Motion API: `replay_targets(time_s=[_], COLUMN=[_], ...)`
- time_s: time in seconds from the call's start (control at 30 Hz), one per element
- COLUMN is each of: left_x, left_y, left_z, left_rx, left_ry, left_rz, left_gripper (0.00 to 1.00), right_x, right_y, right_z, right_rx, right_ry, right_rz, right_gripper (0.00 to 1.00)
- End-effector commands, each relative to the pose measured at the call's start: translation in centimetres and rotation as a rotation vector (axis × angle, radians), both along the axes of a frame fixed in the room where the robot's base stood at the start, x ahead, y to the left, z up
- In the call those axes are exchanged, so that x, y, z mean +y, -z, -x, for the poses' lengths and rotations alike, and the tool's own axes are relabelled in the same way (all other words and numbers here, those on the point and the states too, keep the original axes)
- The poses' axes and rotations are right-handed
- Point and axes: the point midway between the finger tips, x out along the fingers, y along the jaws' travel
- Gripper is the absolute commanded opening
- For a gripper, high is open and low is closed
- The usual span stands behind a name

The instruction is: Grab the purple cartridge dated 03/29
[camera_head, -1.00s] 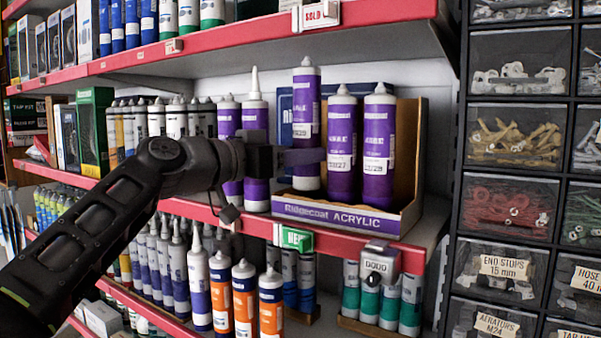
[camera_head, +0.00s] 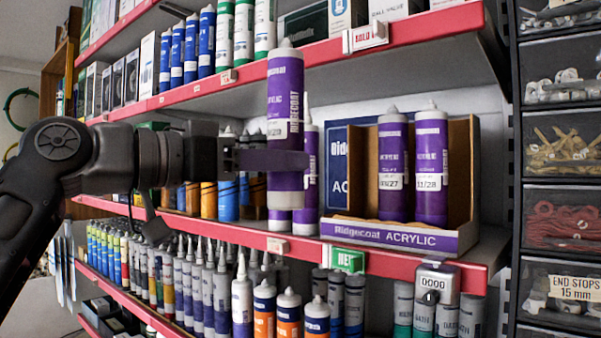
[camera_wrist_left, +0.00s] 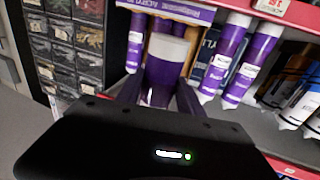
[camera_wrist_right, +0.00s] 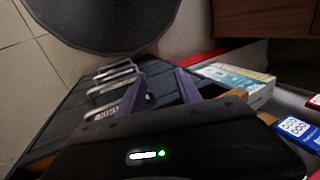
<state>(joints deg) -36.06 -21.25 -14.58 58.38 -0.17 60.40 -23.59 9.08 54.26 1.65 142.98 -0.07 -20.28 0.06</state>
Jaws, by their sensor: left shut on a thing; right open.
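My left gripper (camera_head: 290,160) is shut on a purple cartridge (camera_head: 285,85) and holds it upright, in front of the shelf and left of the display box. Two purple cartridges stand in the Ridgecoat Acrylic display box (camera_head: 400,236): the left one (camera_head: 392,160) has a label ending in 27, the right one (camera_head: 431,155) in 28. My right gripper (camera_wrist_right: 160,88) is open and empty, seen only in the right wrist view.
More purple cartridges (camera_head: 309,190) stand behind the held one, left of the box. A red shelf edge (camera_head: 330,55) runs above, and a green tag (camera_head: 348,260) and a 0000 lock (camera_head: 435,283) hang below the box. Parts drawers (camera_head: 560,140) stand at right.

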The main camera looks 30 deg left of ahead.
Motion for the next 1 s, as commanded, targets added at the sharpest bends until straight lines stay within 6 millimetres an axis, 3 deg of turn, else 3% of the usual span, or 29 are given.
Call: replay_targets(time_s=[0.23,1.0], left_x=[0.18,0.83], left_y=[-0.15,-0.23], left_z=[1.29,1.26], left_rx=[-0.003,-0.003], left_ry=[0.0,-0.014], left_rz=[0.003,0.003], left_gripper=[0.0,0.0], right_x=[0.02,0.01], right_y=[0.2,-0.04], right_z=[-0.04,-0.03], right_rx=[-0.001,-0.001], right_ry=[-0.001,-0.001], right_rz=[-0.001,0.0], right_gripper=[0.41,0.41])
